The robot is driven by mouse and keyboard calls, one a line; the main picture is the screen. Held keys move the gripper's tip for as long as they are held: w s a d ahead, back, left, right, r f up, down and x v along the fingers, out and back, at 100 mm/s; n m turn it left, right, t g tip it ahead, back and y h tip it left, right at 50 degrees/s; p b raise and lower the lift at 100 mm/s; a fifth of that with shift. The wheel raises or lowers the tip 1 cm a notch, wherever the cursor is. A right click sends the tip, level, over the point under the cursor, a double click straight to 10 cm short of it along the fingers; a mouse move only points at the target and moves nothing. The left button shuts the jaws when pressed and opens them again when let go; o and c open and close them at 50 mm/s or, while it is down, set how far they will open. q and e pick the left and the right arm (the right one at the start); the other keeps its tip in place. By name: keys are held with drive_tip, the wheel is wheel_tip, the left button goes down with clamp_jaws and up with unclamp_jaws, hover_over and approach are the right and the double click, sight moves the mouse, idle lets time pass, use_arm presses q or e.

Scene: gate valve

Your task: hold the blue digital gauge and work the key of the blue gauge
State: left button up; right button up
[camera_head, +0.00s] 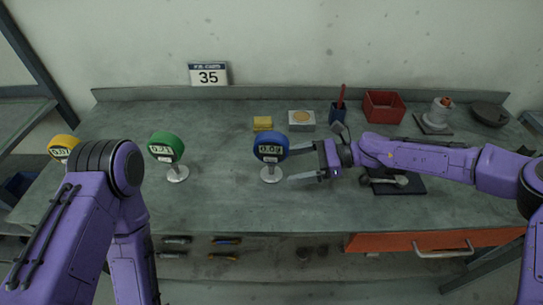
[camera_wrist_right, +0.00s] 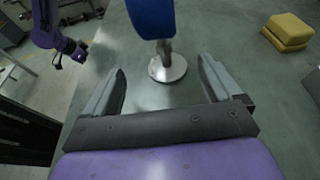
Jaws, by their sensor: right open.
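The blue digital gauge (camera_head: 270,147) stands upright on a round metal base at the middle of the bench, its display lit. My right gripper (camera_head: 289,163) is open just right of it, fingers pointing left at its stem. In the right wrist view the blue gauge body (camera_wrist_right: 153,15) is cut off at the top, and its stem and base (camera_wrist_right: 167,68) lie ahead, in line with the gap between the open fingers. I cannot make out the gauge's key. My left gripper (camera_wrist_right: 77,52) shows small in the right wrist view; its jaw state is unclear.
A green gauge (camera_head: 166,147) and a yellow gauge (camera_head: 63,147) stand to the left. A dark mat (camera_head: 408,186) lies below my right forearm. The bench front is clear.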

sight(276, 173)
drive_tip(key=a, duration=0.2)
drive_tip(key=s+a+b, duration=0.1)
drive_tip(key=shift+a+f, duration=0.1)
drive_tip(key=shift+f, duration=0.25)
drive_tip(key=w+a+f, duration=0.2)
drive_tip(key=shift+w+a+b, duration=0.25)
drive_tip(key=shift+w+b, duration=0.05)
drive_tip(key=shift+s+a+r, duration=0.1)
drive_tip(key=shift+s+r, duration=0.25)
drive_tip(key=shift+s, duration=0.2)
drive_tip(key=shift+w+f, duration=0.2)
drive_tip(key=shift+w, duration=0.05)
drive_tip(key=c, duration=1.2)
use_arm(q)
drive_tip(key=shift+s+f, duration=0.15)
drive_tip(key=shift+f, duration=0.4)
drive_tip(key=shift+s+f, duration=0.15)
drive_tip(key=shift+f, duration=0.4)
use_arm(e)
drive_tip(key=shift+s+r, duration=0.1)
drive_tip(key=c, duration=0.4)
use_arm(q)
clamp_jaws()
use_arm(e)
drive_tip(key=shift+o, duration=0.2)
